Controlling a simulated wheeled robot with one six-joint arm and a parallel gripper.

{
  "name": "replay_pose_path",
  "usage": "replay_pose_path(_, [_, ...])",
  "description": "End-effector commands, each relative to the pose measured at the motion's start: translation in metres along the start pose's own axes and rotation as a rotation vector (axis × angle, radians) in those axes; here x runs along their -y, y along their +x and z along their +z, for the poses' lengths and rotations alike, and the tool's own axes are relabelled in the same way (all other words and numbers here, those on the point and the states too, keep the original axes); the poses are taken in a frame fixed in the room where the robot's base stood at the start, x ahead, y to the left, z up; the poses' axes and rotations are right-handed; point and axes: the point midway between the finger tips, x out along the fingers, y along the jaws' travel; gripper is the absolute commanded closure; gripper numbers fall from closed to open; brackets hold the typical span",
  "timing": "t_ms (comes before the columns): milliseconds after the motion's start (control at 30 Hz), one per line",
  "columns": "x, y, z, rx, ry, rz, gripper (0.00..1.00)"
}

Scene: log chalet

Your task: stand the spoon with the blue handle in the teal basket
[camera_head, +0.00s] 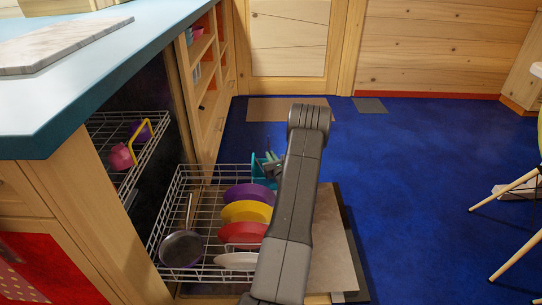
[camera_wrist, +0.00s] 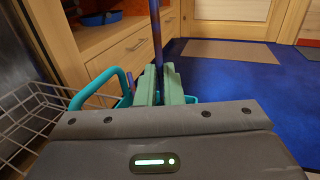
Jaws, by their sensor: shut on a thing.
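My gripper (camera_wrist: 160,86) is shut on a thin upright handle that looks blue, which I take for the spoon (camera_wrist: 156,32). The handle rises above the fingertips; its lower end is hidden behind my fingers and wrist. The teal basket (camera_wrist: 104,101) is just beyond and below my fingers, with its looped handle on the left. In the head view my gripper (camera_head: 271,161) is at the teal basket (camera_head: 257,172), at the far right corner of the pulled-out rack. I cannot tell whether the spoon is inside the basket or touches its floor.
The lower dishwasher rack (camera_head: 166,213) holds a pan (camera_head: 182,249), a purple plate (camera_head: 249,193), a yellow plate (camera_head: 246,211), a red plate (camera_head: 243,232) and a white plate (camera_head: 236,260). The blue floor (camera_head: 410,190) is open to the right.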

Motion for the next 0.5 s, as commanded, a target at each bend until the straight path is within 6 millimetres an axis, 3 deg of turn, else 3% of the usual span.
replay_pose_path(367, [0.0000,0.0000,-0.0017,0.000,0.000,0.000,1.00])
replay_pose_path(400, [0.0000,0.0000,-0.0017,0.000,0.000,0.000,0.89])
replay_pose_path(500, [0.0000,0.0000,-0.0017,0.000,0.000,0.000,0.69])
